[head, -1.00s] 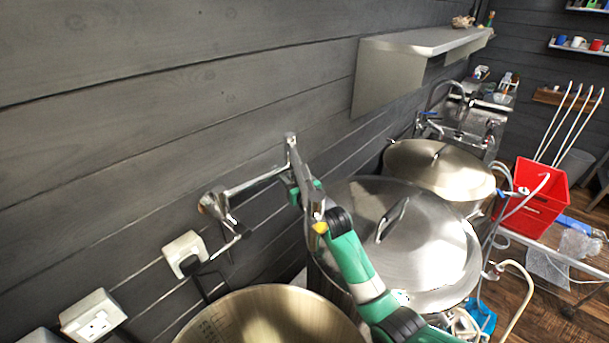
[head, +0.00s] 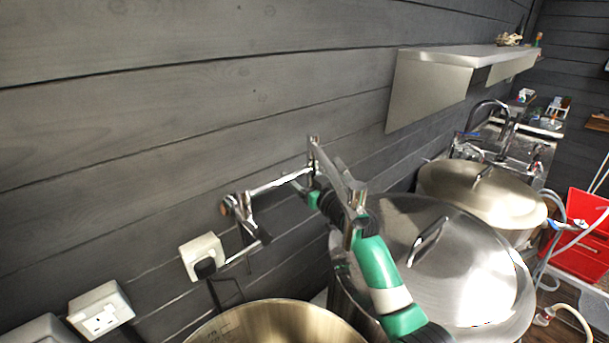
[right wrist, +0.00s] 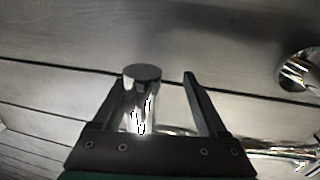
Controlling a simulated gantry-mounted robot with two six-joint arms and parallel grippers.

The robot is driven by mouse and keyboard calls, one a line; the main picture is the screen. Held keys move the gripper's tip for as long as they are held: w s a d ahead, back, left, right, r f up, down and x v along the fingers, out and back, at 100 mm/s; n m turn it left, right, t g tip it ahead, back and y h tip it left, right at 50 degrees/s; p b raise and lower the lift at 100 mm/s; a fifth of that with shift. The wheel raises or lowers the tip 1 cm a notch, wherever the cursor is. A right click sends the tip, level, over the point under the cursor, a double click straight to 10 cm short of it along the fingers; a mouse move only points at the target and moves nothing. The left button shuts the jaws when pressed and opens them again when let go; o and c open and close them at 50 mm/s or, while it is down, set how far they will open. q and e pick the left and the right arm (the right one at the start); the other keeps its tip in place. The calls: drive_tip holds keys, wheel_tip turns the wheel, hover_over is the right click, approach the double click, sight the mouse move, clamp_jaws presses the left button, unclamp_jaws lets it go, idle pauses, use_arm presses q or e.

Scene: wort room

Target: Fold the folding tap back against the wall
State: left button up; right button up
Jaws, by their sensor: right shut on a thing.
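The chrome folding tap (head: 273,186) is fixed to the dark plank wall above the pots. Its inner arm runs right along the wall to an upright elbow joint. Its outer arm slants from there down and to the right, away from the wall, above the lidded pot. My right gripper (head: 325,202) is at the tap's outer part, partly hidden behind it. My left gripper is not in view.
A large steel pot with a lid (head: 450,265) is below my right arm. An open pot (head: 275,318) stands left of it, and another lidded pot (head: 480,193) behind. A steel shelf (head: 450,75) juts from the wall. Sockets (head: 100,310) are at lower left.

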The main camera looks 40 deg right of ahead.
drive_tip(key=shift+s+d, duration=0.1)
drive_tip(key=shift+d, duration=0.05)
idle(0.8)
drive_tip(key=s+a, duration=0.2)
drive_tip(key=s, duration=0.9)
drive_tip(key=shift+a+p, duration=0.15)
drive_tip(key=shift+p, duration=0.15)
drive_tip(key=shift+s, duration=0.1)
